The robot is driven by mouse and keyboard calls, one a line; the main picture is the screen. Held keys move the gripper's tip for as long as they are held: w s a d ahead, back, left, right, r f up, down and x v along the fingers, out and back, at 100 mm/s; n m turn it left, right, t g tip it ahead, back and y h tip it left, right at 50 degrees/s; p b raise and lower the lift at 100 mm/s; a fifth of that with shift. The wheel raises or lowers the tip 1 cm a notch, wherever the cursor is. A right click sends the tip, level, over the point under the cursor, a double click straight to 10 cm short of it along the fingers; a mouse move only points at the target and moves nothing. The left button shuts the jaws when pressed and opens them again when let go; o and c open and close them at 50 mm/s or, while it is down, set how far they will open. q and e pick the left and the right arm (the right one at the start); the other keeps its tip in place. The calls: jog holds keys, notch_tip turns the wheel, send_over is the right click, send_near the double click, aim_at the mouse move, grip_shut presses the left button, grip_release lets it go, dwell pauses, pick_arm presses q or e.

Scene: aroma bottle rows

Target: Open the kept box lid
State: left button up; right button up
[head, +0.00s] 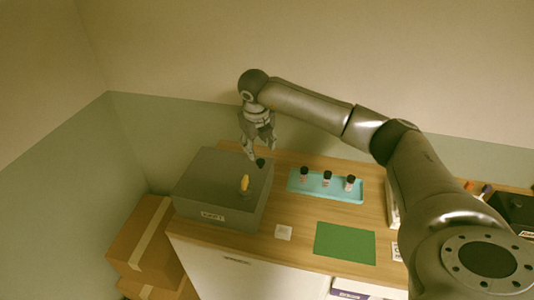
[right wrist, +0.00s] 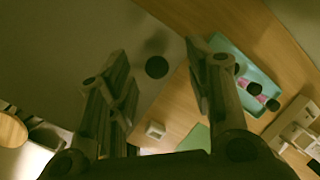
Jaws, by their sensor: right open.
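The grey kept box (head: 215,212) stands at the left end of the wooden counter, with a small label on its front. Its flat lid (head: 210,175) is down. A black round knob (head: 260,163) is near the lid's back right edge. My right gripper (head: 254,154) is over that part of the lid, pointing down. In the right wrist view, my right gripper (right wrist: 158,58) has its fingers spread, with the black knob (right wrist: 157,67) showing in the gap between them. I cannot tell whether they touch it. My left gripper is not in view.
A teal tray (head: 325,195) with three dark-capped bottles lies to the right. A green mat (head: 344,243) and a white square (head: 283,232) lie in front. Cardboard boxes (head: 142,240) are stacked on the left.

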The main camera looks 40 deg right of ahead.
jog(key=shift+s+a+f+t+y+b, duration=0.15)
jog(key=shift+s+f+t+b, duration=0.1)
jog(key=shift+f, duration=0.15)
jog(key=shift+s+a+f+t+y+b, duration=0.15)
jog(key=shift+s+f, duration=0.1)
jog(key=shift+f, duration=0.25)
jog(key=shift+w+d+f, duration=0.35)
jog(key=shift+d+f, duration=0.05)
jog(key=shift+f, duration=0.05)
jog(key=shift+s+a+r, duration=0.2)
jog(key=shift+s+r, duration=0.05)
jog(key=shift+s, duration=0.05)
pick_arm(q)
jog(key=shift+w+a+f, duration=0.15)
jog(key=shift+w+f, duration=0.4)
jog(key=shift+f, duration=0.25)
pick_arm(e)
jog(key=shift+w+d+f, duration=0.1)
jog(key=shift+w, duration=0.05)
